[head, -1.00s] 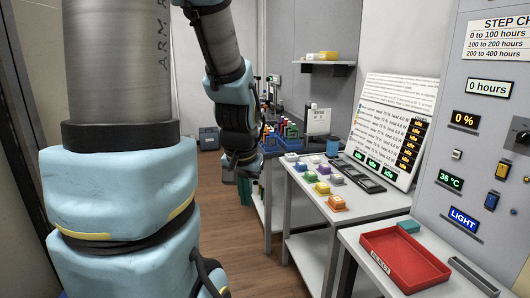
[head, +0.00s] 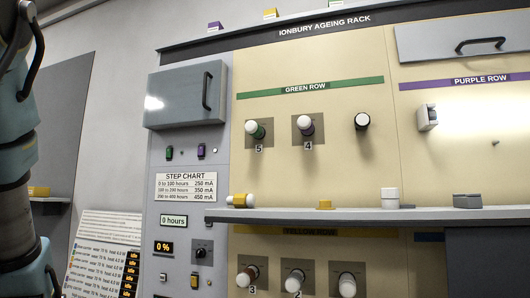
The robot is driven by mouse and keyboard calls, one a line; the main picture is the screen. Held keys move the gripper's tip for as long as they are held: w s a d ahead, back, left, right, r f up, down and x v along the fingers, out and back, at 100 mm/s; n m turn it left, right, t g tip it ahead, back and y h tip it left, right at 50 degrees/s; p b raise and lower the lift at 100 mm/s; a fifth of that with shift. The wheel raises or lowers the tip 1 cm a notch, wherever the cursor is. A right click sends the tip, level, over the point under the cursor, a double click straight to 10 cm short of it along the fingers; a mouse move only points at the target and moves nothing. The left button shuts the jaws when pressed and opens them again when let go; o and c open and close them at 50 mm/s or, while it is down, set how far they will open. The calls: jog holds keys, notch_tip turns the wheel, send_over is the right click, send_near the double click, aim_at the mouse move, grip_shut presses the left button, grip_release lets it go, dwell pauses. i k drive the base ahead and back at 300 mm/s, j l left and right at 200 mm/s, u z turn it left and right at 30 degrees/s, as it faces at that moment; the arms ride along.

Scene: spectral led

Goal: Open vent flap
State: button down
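Two grey panels with dark bar handles show in the head view, and no label tells which is the vent flap. One grey panel (head: 178,97) is at the upper left, above the step chart, with an upright handle (head: 207,91) on its right side. It appears shut. The other grey panel (head: 440,38) is at the upper right, above the purple row label, with a level handle (head: 480,44). It looks shut or nearly so; I cannot tell. My arm shows only at the left edge, and my gripper is out of view.
Lamps stick out from the green row and the row below. Small switches and displays sit under the left panel.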

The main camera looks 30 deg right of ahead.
aim_at(507, 32)
jog(key=z, duration=2.75)
jog(key=i+l+u, duration=0.1)
jog(key=l, duration=0.25)
jog(key=i+l+u, duration=0.1)
jog(key=l, duration=0.25)
jog(key=i+l+u, duration=0.1)
jog(key=l, duration=0.25)
jog(key=i+l+u, duration=0.1)
jog(key=l, duration=0.25)
jog(key=i+l, duration=0.2)
jog(key=l, duration=0.2)
jog(key=u, duration=0.05)
